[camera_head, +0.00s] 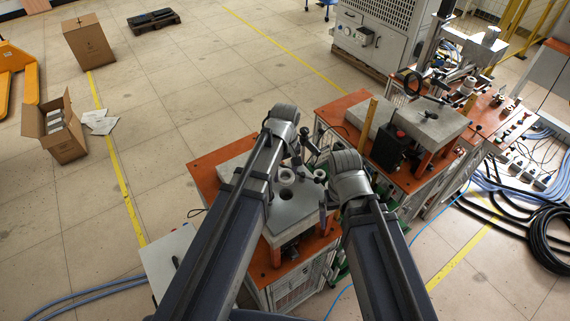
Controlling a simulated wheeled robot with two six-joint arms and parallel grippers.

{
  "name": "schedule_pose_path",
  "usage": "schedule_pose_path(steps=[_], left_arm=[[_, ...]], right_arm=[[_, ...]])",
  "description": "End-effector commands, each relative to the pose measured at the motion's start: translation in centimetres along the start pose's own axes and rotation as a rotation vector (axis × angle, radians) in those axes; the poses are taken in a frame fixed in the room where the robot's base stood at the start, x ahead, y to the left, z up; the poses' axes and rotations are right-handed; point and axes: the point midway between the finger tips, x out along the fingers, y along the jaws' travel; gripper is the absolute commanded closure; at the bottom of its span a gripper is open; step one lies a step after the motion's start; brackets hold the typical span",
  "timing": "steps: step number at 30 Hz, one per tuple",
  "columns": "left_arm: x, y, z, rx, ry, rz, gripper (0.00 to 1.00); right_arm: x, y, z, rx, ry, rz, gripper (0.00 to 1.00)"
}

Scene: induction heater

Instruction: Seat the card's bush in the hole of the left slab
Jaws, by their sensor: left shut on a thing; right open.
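The left slab (297,228) is a grey block on an orange-topped bench, with a dark round hole (288,194) in its upper face. A pale ring-shaped bush (287,176) shows just behind the hole, and a smaller pale ring (320,174) is to its right. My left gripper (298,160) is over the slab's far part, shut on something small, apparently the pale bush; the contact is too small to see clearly. My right gripper (323,200) is open beside the slab's right side. My arms hide parts of the slab. Whether the bush touches the slab cannot be told.
A second grey slab (440,123) stands on another orange bench to the right, with a black box (388,148) beside it. A white panel (165,255) is left of the left bench. Cables (545,235) lie on the floor at right.

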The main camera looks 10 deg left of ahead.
Motion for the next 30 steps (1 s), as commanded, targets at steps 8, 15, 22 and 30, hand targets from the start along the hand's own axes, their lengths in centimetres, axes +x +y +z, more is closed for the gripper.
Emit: schedule_pose_path(steps=[8, 15, 22, 30], left_arm=[[0.7, 0.0, 0.0, 0.0, 0.0, 0.0, 0.97], [2.5, 0.0, 0.0, 0.0, 0.0, 0.0, 0.97], [4.7, 0.0, 0.0, 0.0, 0.0, 0.0, 0.97], [6.6, 0.0, 0.0, 0.0, 0.0, 0.0, 0.97]], right_arm=[[0.7, -0.1, -0.1, -0.003, 0.0, 0.0, 0.0], [2.5, -0.2, -0.2, -0.013, 0.001, 0.001, 0.0], [4.7, -0.4, -0.3, -0.019, 0.002, 0.002, 0.0], [6.6, -0.6, -0.5, -0.019, 0.003, 0.002, 0.0]])
